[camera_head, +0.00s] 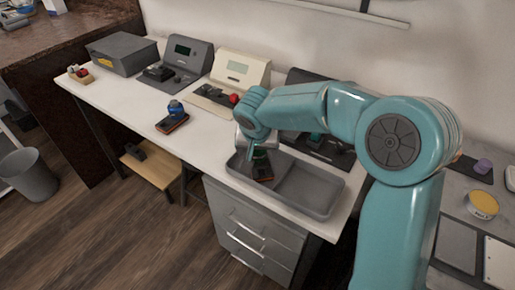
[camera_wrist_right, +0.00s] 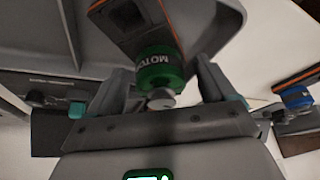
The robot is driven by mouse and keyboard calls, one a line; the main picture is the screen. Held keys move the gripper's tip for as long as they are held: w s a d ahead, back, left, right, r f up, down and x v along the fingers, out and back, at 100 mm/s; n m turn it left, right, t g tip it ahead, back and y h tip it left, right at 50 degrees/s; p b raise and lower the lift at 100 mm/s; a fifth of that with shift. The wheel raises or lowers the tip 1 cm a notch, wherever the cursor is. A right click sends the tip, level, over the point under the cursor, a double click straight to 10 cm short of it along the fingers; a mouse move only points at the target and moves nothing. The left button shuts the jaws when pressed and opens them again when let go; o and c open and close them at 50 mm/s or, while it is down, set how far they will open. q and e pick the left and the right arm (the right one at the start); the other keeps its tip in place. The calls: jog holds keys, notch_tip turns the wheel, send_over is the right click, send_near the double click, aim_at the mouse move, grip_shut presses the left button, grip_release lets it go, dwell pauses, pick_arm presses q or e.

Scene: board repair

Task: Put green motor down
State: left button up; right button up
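The green motor (camera_wrist_right: 160,70), lettered "MOTO", is between the two fingers of my right gripper (camera_wrist_right: 165,75) in the right wrist view. The left finger looks close against it and the right one close by. I cannot tell whether they press on it. The motor joins a dark base with an orange edge (camera_wrist_right: 130,22). In the head view my right gripper (camera_head: 256,147) is over the left compartment of the grey tray (camera_head: 318,190), with the dark base (camera_head: 262,168) below it. I cannot tell whether the base touches the tray floor. My left gripper is not in view.
A blue motor on an orange-edged base (camera_head: 173,118) stands on the white table to the left. Behind are a dark station (camera_head: 185,58), a cream station (camera_head: 240,70) and a grey box (camera_head: 122,52). The tray's right compartment is empty. The table's front left is clear.

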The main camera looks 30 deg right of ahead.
aim_at(257, 171)
jog(key=shift+r, duration=0.45)
jog(key=p+v, duration=0.2)
jog(key=v, duration=0.9)
jog(key=shift+s+r, duration=0.15)
jog(key=shift+r, duration=0.05)
jog(key=shift+s, duration=0.1)
